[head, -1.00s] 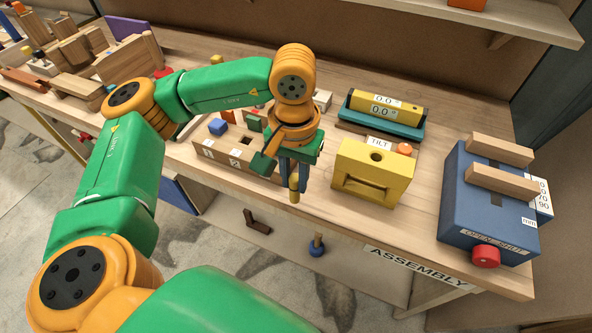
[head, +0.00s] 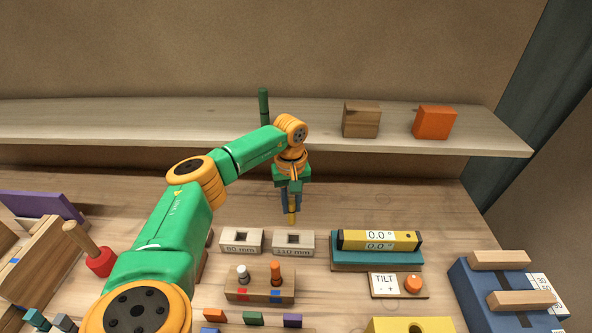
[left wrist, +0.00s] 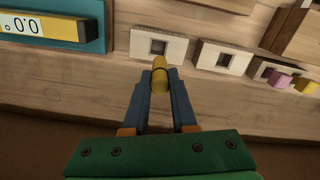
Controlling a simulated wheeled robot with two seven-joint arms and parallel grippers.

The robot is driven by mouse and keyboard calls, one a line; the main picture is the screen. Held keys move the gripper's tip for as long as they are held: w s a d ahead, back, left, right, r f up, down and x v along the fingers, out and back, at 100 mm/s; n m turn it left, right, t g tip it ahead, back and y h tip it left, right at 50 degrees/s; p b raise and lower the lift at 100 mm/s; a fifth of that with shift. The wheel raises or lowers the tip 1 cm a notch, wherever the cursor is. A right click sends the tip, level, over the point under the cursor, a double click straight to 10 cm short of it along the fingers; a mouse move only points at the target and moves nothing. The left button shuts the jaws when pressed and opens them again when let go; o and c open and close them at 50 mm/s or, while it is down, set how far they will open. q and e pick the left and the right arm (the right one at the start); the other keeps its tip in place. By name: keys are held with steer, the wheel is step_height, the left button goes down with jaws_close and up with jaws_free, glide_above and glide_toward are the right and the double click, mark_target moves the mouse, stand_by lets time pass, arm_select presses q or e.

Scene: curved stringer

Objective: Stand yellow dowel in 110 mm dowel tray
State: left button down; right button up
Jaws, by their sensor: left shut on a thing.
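My left gripper (head: 291,204) is shut on the yellow dowel (head: 292,219). The dowel points downward, its lower end showing below the fingertips. In the head view it appears just behind the 110 mm dowel tray (head: 294,252), a pale wooden block with a square dark hole. In the left wrist view the yellow dowel (left wrist: 160,66) sits between the fingertips (left wrist: 160,84), and its end overlaps the near edge of the 110 mm tray (left wrist: 178,49). The tray's hole looks empty. The dowel's upper part is hidden by the fingers. My right gripper is not in view.
A second pale tray (head: 241,250) stands just left of the 110 mm tray. The yellow level (head: 380,240) on its teal base stands to the right. A wooden block with pegs (head: 260,295) lies in front. A shelf (head: 200,120) with blocks hangs behind.

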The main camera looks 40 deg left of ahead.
mark_target(294, 223)
arm_select(q)
steer(key=f+b, duration=0.2)
steer(key=f, duration=0.1)
steer(key=f+b, duration=0.2)
steer(key=shift+d+f, duration=0.15)
steer(key=shift+d, duration=0.1)
steer(key=shift+w+d+f+b, duration=0.1)
steer(key=shift+f+b, duration=0.2)
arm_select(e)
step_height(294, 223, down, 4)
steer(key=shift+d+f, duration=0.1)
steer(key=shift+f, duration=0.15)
arm_select(q)
steer(key=shift+r, duration=0.1)
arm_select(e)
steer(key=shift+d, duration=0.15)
arm_select(q)
steer(key=shift+f, duration=0.35)
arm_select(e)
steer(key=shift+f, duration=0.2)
arm_select(q)
steer(key=shift+f+b, duration=1.8)
steer(key=shift+f, duration=0.3)
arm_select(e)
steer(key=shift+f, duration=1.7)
